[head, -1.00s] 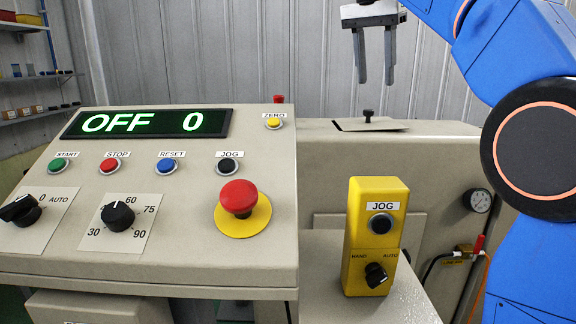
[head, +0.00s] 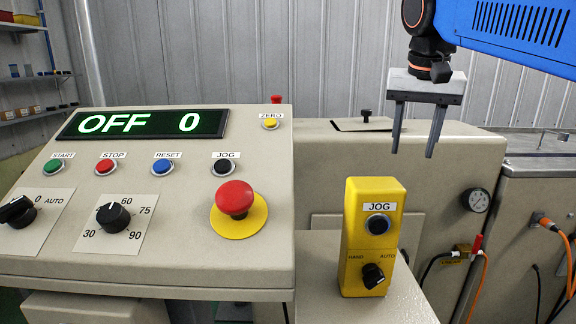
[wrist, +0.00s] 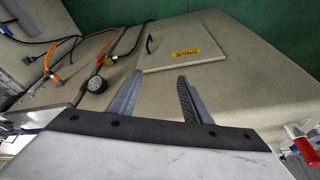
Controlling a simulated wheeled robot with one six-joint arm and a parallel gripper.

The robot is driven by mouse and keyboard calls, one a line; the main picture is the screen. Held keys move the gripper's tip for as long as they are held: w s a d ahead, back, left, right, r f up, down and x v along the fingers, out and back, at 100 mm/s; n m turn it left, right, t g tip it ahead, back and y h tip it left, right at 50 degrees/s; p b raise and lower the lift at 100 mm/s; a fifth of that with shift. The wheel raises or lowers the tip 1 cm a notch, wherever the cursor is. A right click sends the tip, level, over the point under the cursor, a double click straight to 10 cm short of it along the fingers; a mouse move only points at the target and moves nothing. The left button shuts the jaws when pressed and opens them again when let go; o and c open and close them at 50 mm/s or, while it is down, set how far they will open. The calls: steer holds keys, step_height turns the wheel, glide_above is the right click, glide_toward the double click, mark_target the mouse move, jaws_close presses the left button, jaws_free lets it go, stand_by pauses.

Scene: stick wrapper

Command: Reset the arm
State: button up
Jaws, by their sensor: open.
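My gripper (head: 415,142) hangs with its fingers pointing down at the upper right of the head view, above and behind the yellow JOG box (head: 372,238). Its two dark fingers are apart, with nothing between them. My blue arm reaches in from the top right. In the wrist view my open gripper (wrist: 157,88) points toward the beige machine side (wrist: 235,65) and its panel with a yellow label. It touches nothing that I can see.
The control panel (head: 165,258) reads "OFF 0" on its display (head: 143,123). It carries several buttons, knobs and a red emergency stop (head: 235,198). A pressure gauge (head: 476,200) and orange cables (head: 547,224) are at the right.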

steer(key=s+d+f+n, duration=0.1)
steer(key=s+f, duration=0.5)
steer(key=f, duration=0.4)
steer(key=s+d+f+n+t, duration=0.1)
steer(key=s+f+n, duration=0.1)
steer(key=s+f, duration=0.5)
steer(key=s+d+f+n+y, duration=0.1)
steer(key=s+f, duration=0.6)
steer(key=f, duration=0.8)
steer(key=shift+t, duration=0.3)
steer(key=shift+r, duration=0.1)
steer(key=shift+a, duration=0.35)
steer(key=shift+o, duration=0.4)
